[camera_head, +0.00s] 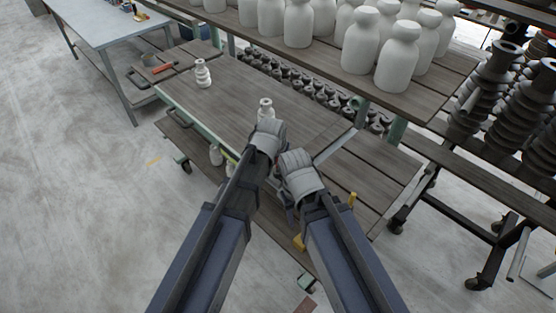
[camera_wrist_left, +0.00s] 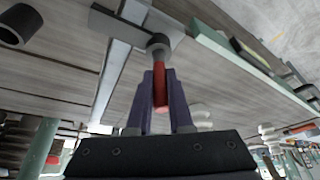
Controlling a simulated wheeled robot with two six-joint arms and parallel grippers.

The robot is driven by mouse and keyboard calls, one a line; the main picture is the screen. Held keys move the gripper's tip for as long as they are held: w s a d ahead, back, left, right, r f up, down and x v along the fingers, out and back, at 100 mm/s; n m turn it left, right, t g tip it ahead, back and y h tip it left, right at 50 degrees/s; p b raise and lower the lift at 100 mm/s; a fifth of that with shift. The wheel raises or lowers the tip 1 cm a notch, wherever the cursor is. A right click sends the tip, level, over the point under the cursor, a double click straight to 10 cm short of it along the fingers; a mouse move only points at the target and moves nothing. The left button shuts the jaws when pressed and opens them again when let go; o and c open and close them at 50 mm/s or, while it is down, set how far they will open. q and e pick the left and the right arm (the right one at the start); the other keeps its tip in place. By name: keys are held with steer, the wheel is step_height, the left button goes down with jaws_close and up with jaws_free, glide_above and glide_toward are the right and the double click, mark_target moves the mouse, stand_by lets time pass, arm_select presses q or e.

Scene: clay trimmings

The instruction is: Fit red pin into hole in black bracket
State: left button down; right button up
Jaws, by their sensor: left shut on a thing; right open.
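In the left wrist view my left gripper (camera_wrist_left: 160,78) is shut on the red pin (camera_wrist_left: 162,94), its two dark fingers on either side. The pin's far end meets a dark round collar (camera_wrist_left: 158,41) in the picture. I cannot tell whether the collar belongs to the pin or the bracket, or whether any part sits in a hole. A flat grey piece (camera_wrist_left: 118,29) lies beside the collar; it may be part of the bracket. In the head view, my right gripper (camera_head: 288,201) is open, mostly hidden behind its wrist. The left gripper is hidden there by its own arm.
The wooden table (camera_head: 235,95) carries white ribbed pieces (camera_head: 203,75). A shelf with several white bottles (camera_head: 298,25) overhangs its back. Dark ribbed insulators (camera_head: 490,75) stand on a rack at the right. The left tabletop has clear room.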

arm_select(q)
steer(key=shift+f+b, duration=0.9)
steer(key=shift+f, duration=0.05)
steer(key=c, duration=0.7)
jaws_free()
steer(key=shift+c, duration=0.2)
steer(key=shift+r, duration=0.1)
steer(key=p+v, duration=0.7)
steer(key=shift+r, duration=0.35)
steer(key=shift+s, duration=0.1)
steer(key=shift+a, duration=0.1)
